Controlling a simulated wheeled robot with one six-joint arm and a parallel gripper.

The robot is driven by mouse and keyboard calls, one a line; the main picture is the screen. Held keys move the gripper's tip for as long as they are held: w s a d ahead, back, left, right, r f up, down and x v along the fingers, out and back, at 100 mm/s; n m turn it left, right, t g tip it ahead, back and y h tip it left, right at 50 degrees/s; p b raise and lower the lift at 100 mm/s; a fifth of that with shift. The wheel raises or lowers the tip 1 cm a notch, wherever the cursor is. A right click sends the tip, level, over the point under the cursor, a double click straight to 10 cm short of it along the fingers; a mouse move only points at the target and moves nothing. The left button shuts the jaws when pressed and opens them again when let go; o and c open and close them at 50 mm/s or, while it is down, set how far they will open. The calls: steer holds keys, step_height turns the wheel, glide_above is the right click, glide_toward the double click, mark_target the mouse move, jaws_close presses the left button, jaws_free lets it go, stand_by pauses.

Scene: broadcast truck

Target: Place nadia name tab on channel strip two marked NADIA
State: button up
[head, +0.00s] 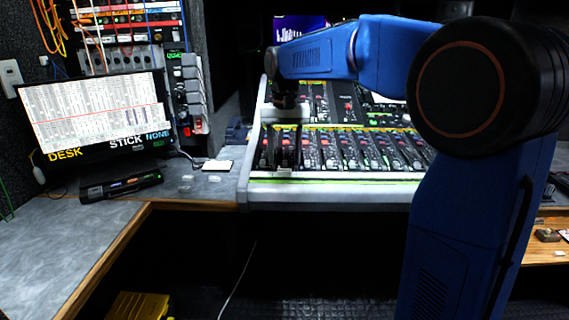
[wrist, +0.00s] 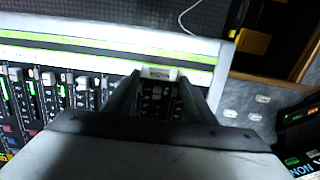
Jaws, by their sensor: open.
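A small pale name tab (wrist: 160,73) with dark lettering, too blurred to read surely, lies at the front ends of the channel strips of the mixing console (wrist: 105,52). In the head view the tab (head: 284,170) shows near the left end of the console's front edge (head: 330,192). My gripper (wrist: 160,84) is open, its two fingers pointing down on either side of the tab, with a gap visible around it. I cannot tell which strip number the tab is on.
Several loose pale tabs (head: 214,178) lie on the grey desk left of the console. A screen (head: 95,115), a black device (head: 120,186) and a white pad (head: 217,165) are also there. A yellow case (head: 138,305) sits on the floor.

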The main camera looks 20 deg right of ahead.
mark_target(285, 170)
step_height(285, 170, up, 9)
stand_by(0.3)
steer(key=s+d+f+n+t, duration=0.15)
steer(key=s+f, duration=0.25)
steer(key=s, duration=0.6)
steer(key=s+d+f+n+t, duration=0.1)
steer(key=s+d+f, duration=0.25)
steer(key=s, duration=0.55)
steer(key=s+d+f+n+t, duration=0.1)
steer(key=s+d+f+t, duration=0.1)
steer(key=s+f, duration=1.2)
steer(key=shift+s, duration=0.2)
